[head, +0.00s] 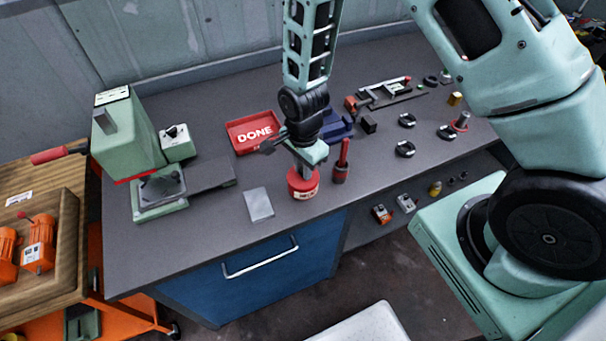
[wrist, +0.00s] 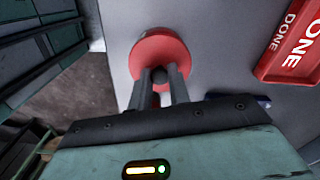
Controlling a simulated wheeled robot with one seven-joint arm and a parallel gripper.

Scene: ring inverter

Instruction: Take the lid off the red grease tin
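The red grease tin (head: 303,191) stands on the grey bench near its front edge, with a pale label on its side. Its red lid (wrist: 160,50) is on top, with a small dark knob (wrist: 160,75) in the middle. My gripper (head: 303,172) points down onto the tin from above. In the wrist view its two grey fingers (wrist: 161,77) are close together, one on each side of the knob, and look shut on it. The lid appears seated on the tin; the fingers hide part of it.
A red bottle-like item (head: 342,165) stands close to the tin's right. A grey plate (head: 258,204) lies to its left. The red DONE tray (head: 240,146) and a blue item (head: 337,129) are behind. A green machine (head: 128,135) stands at left; small parts lie at right.

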